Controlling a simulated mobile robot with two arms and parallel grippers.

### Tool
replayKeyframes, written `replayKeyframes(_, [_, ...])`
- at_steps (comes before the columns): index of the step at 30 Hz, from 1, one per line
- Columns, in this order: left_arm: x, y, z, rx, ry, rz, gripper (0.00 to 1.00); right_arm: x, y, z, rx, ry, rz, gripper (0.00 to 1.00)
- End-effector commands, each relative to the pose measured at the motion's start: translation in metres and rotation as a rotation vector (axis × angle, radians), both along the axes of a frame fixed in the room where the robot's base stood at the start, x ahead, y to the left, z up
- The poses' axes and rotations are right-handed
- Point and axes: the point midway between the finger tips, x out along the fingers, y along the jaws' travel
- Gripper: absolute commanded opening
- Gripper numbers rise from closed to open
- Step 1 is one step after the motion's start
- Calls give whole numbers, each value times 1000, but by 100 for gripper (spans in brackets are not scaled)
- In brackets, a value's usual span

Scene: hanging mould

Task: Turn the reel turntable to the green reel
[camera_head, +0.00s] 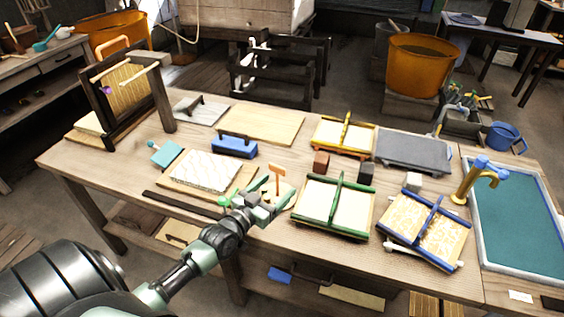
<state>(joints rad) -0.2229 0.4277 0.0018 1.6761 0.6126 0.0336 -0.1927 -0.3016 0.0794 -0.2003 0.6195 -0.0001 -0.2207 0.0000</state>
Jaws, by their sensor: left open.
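A small pale round base, which looks like the reel turntable (285,190), sits near the front middle of the table, with an orange T-shaped post (277,175) standing on it. A small green piece (224,201), perhaps the green reel, shows just left of my gripper. My left gripper (268,206) is open at the turntable's front edge and covers part of it. I cannot tell whether it touches. The other reels cannot be made out. My right gripper is not in view.
A patterned white block (204,171) lies left of the turntable. A green-framed tray (333,203) stands close to its right, with a blue-handled tray (425,228) beyond. A dark strip (182,204) lies along the front edge. A teal basin (518,215) fills the right end.

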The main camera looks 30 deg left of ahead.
Motion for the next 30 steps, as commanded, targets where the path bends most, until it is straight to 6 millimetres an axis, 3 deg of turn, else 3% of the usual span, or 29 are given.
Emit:
replayKeyframes(3, [7, 23, 12, -2, -71, 43, 76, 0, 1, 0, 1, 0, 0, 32])
replayKeyframes(6, [12, 30, 16, -2, -93, 57, 76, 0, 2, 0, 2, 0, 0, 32])
replayKeyframes(21, [80, 31, 17, -1, -95, 56, 76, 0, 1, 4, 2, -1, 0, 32])
replayKeyframes(30, [86, 31, 16, -2, -93, 56, 76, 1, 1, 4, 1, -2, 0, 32])
